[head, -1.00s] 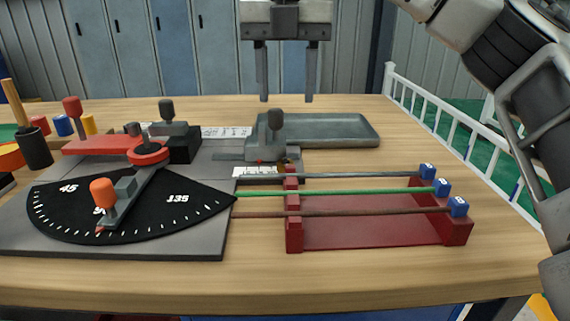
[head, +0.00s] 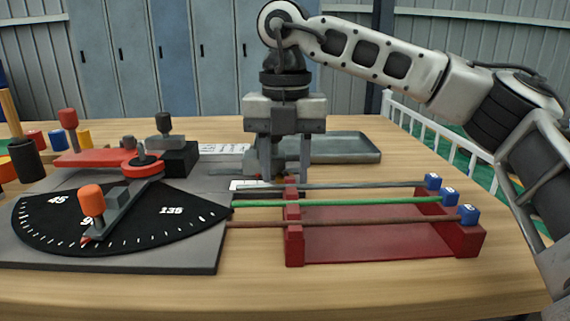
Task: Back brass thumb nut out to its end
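My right gripper (head: 284,178) points down over the bench behind the red rod rack. Its two fingers are apart, one on each side of a grey stop block, which they and the gripper body mostly hide. I cannot tell whether the fingers touch the block. No brass thumb nut can be made out; it may be hidden or too small to see. A bending fixture with a black angle dial (head: 120,215) lies at left, with an orange-knobbed pointer arm (head: 92,200) and a red round hub (head: 143,164). My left gripper is out of view.
The red rack (head: 370,235) carries grey, green and brown rods with blue numbered end blocks (head: 469,214). A grey tray (head: 345,148) lies behind. A black clamp block (head: 180,158) and coloured pegs stand at left. The bench front (head: 400,285) is clear.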

